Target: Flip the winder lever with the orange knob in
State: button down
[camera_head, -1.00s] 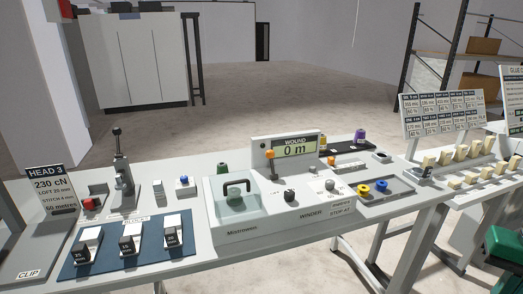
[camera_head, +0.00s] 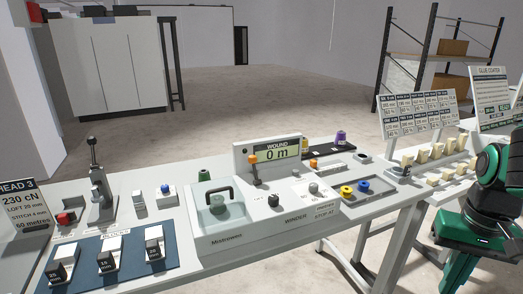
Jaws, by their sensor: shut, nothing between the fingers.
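The winder lever with the orange knob (camera_head: 253,159) stands roughly upright on the winder (camera_head: 237,236), just in front of the left part of its display (camera_head: 277,154). The display reads "WOUND 0 m". My green and dark arm shows at the right edge, well away from the lever. I cannot see my gripper's fingers.
A chrome lever press (camera_head: 97,180) and a red button (camera_head: 66,217) stand left. A blue mat (camera_head: 90,285) holds several labelled blocks. A black tray (camera_head: 330,153) with a purple spool lies behind the winder, and a tray with yellow and blue rings (camera_head: 363,199) to its right.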

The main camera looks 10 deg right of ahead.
aim_at(253, 159)
jog(key=i, duration=0.9)
